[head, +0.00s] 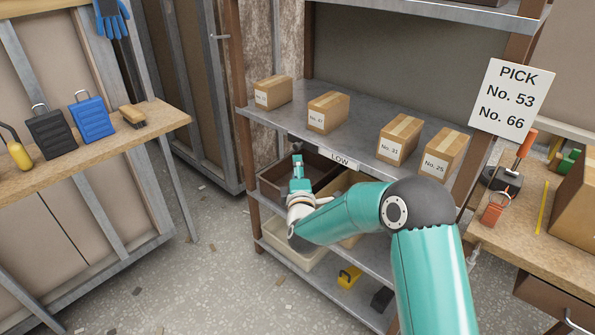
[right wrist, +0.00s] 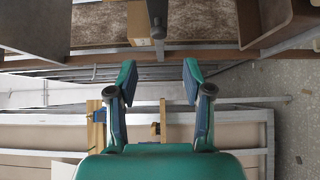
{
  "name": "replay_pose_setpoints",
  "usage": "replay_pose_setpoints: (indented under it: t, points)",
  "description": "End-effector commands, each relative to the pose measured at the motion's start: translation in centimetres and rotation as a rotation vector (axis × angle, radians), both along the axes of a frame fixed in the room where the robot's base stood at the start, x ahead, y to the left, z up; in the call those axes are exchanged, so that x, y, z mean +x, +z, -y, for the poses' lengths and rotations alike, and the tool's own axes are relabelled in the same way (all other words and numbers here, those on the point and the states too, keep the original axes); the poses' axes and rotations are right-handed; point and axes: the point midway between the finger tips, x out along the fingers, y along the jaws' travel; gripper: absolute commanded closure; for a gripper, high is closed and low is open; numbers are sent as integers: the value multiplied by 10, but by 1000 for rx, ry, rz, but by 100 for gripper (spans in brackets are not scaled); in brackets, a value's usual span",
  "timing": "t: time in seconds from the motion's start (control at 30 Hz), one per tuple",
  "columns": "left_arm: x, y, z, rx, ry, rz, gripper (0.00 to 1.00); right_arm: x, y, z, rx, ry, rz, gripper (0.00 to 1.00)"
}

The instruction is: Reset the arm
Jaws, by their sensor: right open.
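My right arm (head: 345,215), teal with a dark grey elbow joint, reaches from the bottom right toward the shelf unit. Its gripper (head: 297,165) is in front of the lower part of the shelf, by a dark open bin (head: 273,182) below the LOW label. In the right wrist view the two fingers of this gripper (right wrist: 158,82) are spread apart, with nothing between them. My left gripper is in neither view.
Several labelled cardboard boxes, one marked No. 25 (head: 444,153), stand on the grey shelf (head: 360,150). A PICK sign (head: 512,98) hangs at the right. Workbenches flank the shelf, the left one (head: 95,145) holding tools. Speckled floor (head: 200,270) is open at left.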

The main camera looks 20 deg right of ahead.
Motion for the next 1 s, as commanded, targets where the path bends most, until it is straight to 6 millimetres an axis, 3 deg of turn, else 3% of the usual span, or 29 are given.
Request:
replay_pose_setpoints:
  t: [0.43,0.53,0.67,0.77,0.87,1.0]
  points:
    - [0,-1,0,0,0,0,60,0,-2,3,0,-4,-2,49]
    - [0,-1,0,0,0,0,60,-2,-19,8,1,-12,-31,49]
    - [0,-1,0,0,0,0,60,-19,-70,3,4,14,-138,49]
    - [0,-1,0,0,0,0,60,-44,-126,-14,69,76,-267,49]
    - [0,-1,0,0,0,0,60,-82,-187,-40,252,131,-406,49]
    - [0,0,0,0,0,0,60,-152,-258,-80,600,134,-611,49]
